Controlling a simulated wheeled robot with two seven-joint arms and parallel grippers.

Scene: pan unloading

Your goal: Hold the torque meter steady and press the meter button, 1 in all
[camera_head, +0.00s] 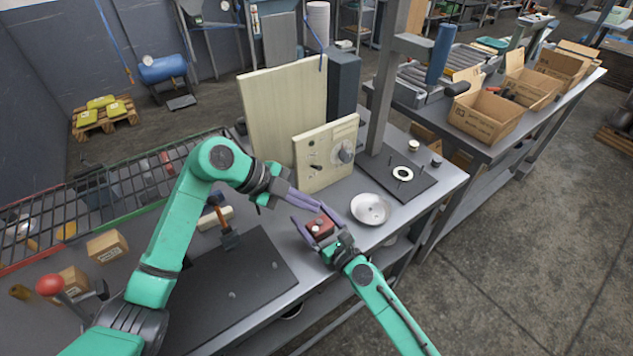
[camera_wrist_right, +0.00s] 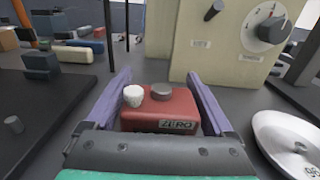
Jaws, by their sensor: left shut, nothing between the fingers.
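The torque meter appears to be the small red box (camera_head: 320,226) labelled "ZERO", standing on the grey table. In the right wrist view the box (camera_wrist_right: 160,112) has a white knob (camera_wrist_right: 133,95) and a grey round cap (camera_wrist_right: 161,91) on top; I cannot tell which is the button. My right gripper (camera_head: 322,222) has its purple fingers along both sides of the box and looks shut on it. My left gripper (camera_head: 318,208) is shut and empty, with its fingertips close to the box, just behind it in the head view.
A white dish (camera_head: 370,209) stands just right of the box. A cream panel with a dial (camera_head: 326,153) stands behind. A dark board with pegs (camera_head: 398,176) is at the right.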

